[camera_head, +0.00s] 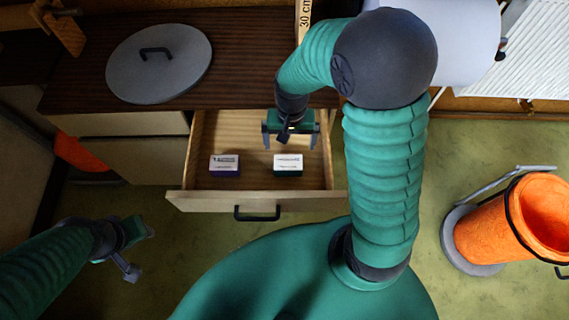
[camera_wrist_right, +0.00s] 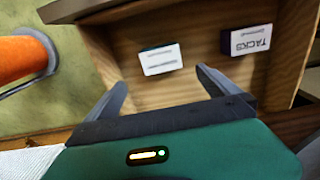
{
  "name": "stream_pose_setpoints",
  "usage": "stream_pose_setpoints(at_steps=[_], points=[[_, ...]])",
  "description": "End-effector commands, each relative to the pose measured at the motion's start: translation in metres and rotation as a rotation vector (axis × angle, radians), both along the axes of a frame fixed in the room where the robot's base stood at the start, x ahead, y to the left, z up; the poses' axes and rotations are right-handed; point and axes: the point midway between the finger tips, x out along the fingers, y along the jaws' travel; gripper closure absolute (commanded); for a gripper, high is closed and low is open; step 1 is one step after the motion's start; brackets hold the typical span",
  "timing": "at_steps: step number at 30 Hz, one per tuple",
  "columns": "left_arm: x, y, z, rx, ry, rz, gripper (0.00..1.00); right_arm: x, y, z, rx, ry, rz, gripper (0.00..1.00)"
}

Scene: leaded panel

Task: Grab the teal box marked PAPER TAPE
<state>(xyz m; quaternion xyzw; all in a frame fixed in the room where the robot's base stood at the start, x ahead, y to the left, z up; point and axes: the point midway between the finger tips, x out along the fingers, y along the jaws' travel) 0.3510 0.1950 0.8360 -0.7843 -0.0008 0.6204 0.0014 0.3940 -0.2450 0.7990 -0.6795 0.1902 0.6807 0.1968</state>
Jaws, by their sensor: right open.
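The teal box (camera_head: 288,165) sits in the right part of the open drawer, with a white label on top. Its print is too small to read. In the right wrist view the teal box (camera_wrist_right: 161,58) shows mostly its white label and lies just beyond the fingertips. My right gripper (camera_head: 290,143) is open and empty over the drawer, its fingers apart on the far side of the box. It also shows in the right wrist view (camera_wrist_right: 162,80). My left gripper (camera_head: 138,250) is low at the left, outside the drawer; its jaw opening is unclear.
A purple box (camera_head: 225,166) marked TACKS in the wrist view (camera_wrist_right: 247,38) lies left of the teal box. The drawer (camera_head: 205,202) has wooden walls around both boxes. A grey lid (camera_head: 160,75) lies on the cabinet. An orange bucket (camera_head: 490,230) stands at right.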

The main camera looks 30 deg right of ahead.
Motion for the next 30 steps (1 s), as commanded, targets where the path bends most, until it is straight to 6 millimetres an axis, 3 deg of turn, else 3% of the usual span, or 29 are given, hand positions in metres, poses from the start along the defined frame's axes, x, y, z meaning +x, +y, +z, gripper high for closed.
stream_pose_setpoints(at_steps=[1,6,11,18,27,30], points=[[0.000,0.000,-0.008,0.000,0.000,0.000,0.64,-0.001,0.003,-0.018,-0.001,0.006,0.003,0.00],[0.000,0.000,-0.018,0.000,0.000,0.000,0.64,0.000,0.008,-0.057,-0.007,0.006,0.005,0.00],[0.000,0.000,-0.022,0.000,0.000,0.001,0.64,0.001,0.008,-0.073,-0.009,0.001,0.005,0.00],[0.000,0.000,-0.037,0.000,0.000,0.001,0.64,-0.001,0.000,-0.116,-0.003,0.004,0.004,0.00],[0.000,0.000,-0.037,0.000,0.000,0.000,0.64,-0.001,0.001,-0.123,-0.007,0.000,0.005,0.00],[0.000,0.000,-0.037,0.000,0.000,0.000,0.64,-0.001,0.002,-0.123,-0.008,0.000,0.004,0.12]])
